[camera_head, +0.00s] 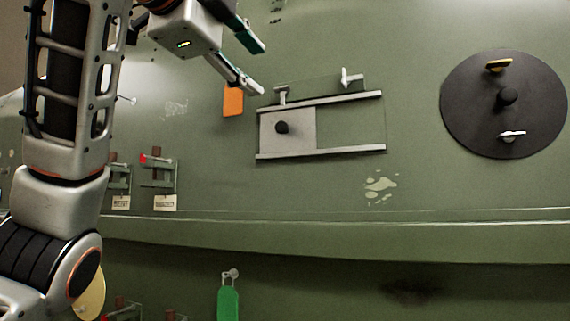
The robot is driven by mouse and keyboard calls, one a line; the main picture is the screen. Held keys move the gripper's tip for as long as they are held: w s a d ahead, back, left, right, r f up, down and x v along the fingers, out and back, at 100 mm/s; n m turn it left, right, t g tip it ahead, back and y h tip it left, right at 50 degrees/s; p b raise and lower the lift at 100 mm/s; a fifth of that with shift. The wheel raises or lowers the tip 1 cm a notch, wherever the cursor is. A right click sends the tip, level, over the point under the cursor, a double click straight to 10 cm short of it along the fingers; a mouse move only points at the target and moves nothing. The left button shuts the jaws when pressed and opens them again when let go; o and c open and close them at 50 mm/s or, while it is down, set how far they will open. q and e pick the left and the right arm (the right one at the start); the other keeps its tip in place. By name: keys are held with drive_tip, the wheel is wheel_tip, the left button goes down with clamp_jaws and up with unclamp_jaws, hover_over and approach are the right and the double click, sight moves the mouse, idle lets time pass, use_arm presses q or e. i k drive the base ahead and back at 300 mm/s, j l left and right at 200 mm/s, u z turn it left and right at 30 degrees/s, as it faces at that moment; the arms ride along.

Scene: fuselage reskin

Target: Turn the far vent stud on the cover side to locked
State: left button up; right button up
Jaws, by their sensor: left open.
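The vent is a light grey sliding plate (302,138) with a black knob, between two pale rails (330,150) on the green skin. Two small white studs stand along its upper edge: a left one (282,94) and a right one (349,77), whose handle is tilted. I cannot tell which stud the task means. My left gripper (257,68) is open and empty, up and left of the vent, apart from the studs. My right gripper is out of view.
An orange tag (233,101) hangs just below my left gripper. Small red-topped latches (157,172) with white labels sit at lower left. A ledge (350,240) crosses below, with a green tag (228,302) under it. The skin between vent and round cover is clear.

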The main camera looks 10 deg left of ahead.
sight(347, 80)
drive_tip(key=k+l, duration=0.2)
drive_tip(key=k, duration=0.3)
drive_tip(key=k+l, duration=0.25)
drive_tip(key=k, duration=0.2)
drive_tip(key=k+l, duration=0.2)
drive_tip(key=k, duration=0.3)
